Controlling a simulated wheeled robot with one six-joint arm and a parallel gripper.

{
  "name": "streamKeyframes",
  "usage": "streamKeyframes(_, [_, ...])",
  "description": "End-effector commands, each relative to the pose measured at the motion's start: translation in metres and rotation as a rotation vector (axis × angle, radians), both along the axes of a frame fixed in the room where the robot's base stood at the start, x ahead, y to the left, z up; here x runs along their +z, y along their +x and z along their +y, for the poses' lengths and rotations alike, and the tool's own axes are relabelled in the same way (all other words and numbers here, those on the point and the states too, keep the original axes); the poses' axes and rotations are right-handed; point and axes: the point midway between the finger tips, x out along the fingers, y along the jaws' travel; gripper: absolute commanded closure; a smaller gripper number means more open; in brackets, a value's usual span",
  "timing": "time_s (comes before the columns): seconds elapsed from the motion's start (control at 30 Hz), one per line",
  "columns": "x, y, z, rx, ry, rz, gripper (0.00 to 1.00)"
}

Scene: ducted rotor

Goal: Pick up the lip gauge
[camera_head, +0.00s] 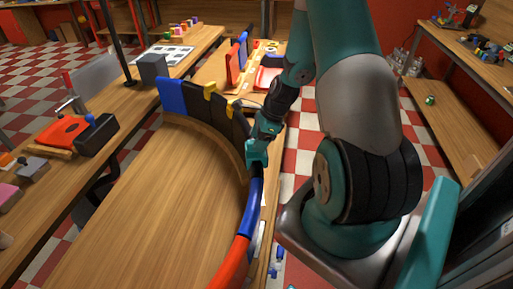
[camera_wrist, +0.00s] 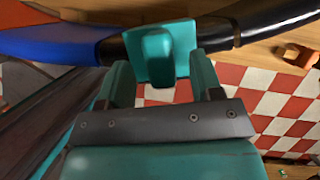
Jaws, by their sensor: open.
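A teal piece that looks like the lip gauge (camera_wrist: 152,66) sits on the curved rim in the wrist view. It has a flat square plate with a rounded upright block at its middle. My gripper (camera_wrist: 160,78) is open, its two teal fingers pointing toward the gauge, one on each side of the block. I cannot tell whether they touch it. In the head view my gripper (camera_head: 258,147) is at the rim of the large round duct, where gripper and gauge blend together in the same teal.
The duct's wooden surface (camera_head: 160,200) fills the middle. Upright blue and black panels (camera_head: 205,105) with yellow clips stand along its far edge. A workbench (camera_head: 130,95) with tools runs along the left. Red and white checkered floor (camera_head: 302,150) shows right of the rim.

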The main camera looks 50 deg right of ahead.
Motion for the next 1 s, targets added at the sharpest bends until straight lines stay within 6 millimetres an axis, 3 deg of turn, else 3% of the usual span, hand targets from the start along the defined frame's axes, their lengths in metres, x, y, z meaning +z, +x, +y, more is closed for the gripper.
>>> streamKeyframes(0.17, [-0.015, 0.004, 0.005, 0.001, 0.0, 0.0, 0.4])
streamKeyframes(0.4, [-0.016, 0.005, 0.005, 0.001, -0.001, -0.001, 0.4])
streamKeyframes(0.6, [-0.016, 0.005, 0.005, 0.0, -0.001, -0.001, 0.86])
streamKeyframes(0.67, [-0.016, 0.005, 0.005, 0.0, -0.001, -0.001, 0.97])
streamKeyframes(1.0, [-0.013, 0.005, 0.004, 0.0, -0.001, -0.003, 1.0])
